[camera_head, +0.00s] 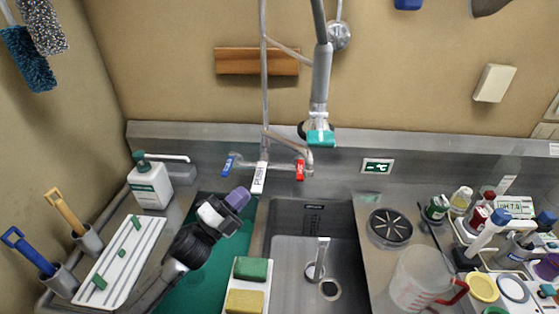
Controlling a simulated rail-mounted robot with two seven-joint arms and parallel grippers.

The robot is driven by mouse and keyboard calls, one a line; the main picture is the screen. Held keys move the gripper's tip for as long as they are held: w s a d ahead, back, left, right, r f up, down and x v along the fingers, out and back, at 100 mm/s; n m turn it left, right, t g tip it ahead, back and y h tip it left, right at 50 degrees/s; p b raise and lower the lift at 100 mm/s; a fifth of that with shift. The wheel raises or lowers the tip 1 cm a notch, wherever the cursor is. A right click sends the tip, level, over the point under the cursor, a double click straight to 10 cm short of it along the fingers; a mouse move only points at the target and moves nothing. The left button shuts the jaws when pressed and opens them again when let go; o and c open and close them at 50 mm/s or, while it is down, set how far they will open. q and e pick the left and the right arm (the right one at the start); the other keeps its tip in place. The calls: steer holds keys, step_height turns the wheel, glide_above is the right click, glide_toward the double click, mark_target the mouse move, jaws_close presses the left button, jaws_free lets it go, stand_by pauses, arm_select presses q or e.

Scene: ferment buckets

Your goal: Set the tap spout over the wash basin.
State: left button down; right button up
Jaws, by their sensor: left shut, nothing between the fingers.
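The tap (264,150) stands at the back wall, with a blue lever (228,165) on its left and a red lever (300,170) on its right. Its curved metal spout (293,143) runs right from the riser and bends down near the red lever. In the picture the spout end is above the basin's back edge; its exact depth is hard to tell. The steel wash basin (284,240) is in the lower middle. My left gripper (238,198) has purple tips, is shut and empty, and is left of the basin, apart from the tap and below the blue lever in the picture.
A spray head (320,135) hangs close to the spout. A soap bottle (150,185) and white rack (120,262) stand left. Sponges (251,268) sit before the basin's left side. A jug (418,280) and bottles crowd the right.

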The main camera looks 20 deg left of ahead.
arm_select(q)
steer(key=w+d+r+m+h+p, duration=0.2)
steer(key=w+d+r+p, duration=0.3)
steer(key=w, duration=0.5)
steer(key=shift+w+d+r+m+g, duration=0.3)
steer(key=shift+w+d+r+g, duration=0.1)
steer(key=shift+d+r, duration=0.55)
steer(key=shift+f, duration=0.15)
steer(key=shift+w+d+b, duration=0.5)
steer(key=shift+d, duration=0.2)
